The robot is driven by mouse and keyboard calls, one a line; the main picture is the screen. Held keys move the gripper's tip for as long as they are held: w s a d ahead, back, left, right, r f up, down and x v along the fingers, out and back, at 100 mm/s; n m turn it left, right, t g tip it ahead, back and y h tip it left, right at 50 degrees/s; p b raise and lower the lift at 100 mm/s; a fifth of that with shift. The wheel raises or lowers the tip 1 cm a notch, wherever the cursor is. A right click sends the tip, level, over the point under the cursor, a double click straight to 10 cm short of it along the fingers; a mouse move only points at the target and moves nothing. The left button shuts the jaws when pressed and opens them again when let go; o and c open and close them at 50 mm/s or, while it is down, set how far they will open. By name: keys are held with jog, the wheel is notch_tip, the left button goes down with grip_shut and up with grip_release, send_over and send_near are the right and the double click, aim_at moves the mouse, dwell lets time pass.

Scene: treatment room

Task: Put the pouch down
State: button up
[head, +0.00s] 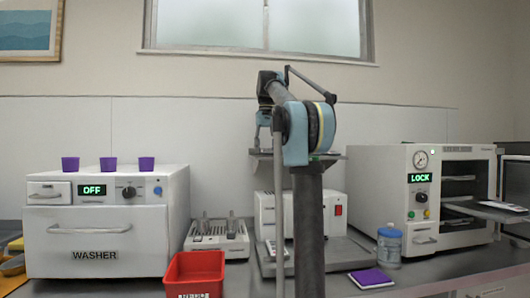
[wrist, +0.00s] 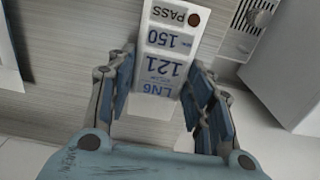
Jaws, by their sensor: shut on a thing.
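The pouch extends beyond the fingertips over a grey streaked surface (wrist: 65,95). I cannot tell its height above that surface. In the head view my arm stands in front of the middle of the counter, and I cannot make out the fingers or the pouch clearly.
A washer (head: 95,225) with purple cups stands left, beside a red bin (head: 195,275) and a rack (head: 217,237). A sterilizer (head: 420,190) reading LOCK stands right with its door open. A blue-lidded jar (head: 389,247) and purple pad (head: 371,278) are on the counter.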

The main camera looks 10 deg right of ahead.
jog(key=shift+f, duration=0.25)
jog(key=o, duration=0.9)
jog(key=shift+o, duration=0.2)
notch_tip(320, 180, up, 12)
dwell(0.4)
jog(key=shift+r, duration=0.1)
dwell(0.5)
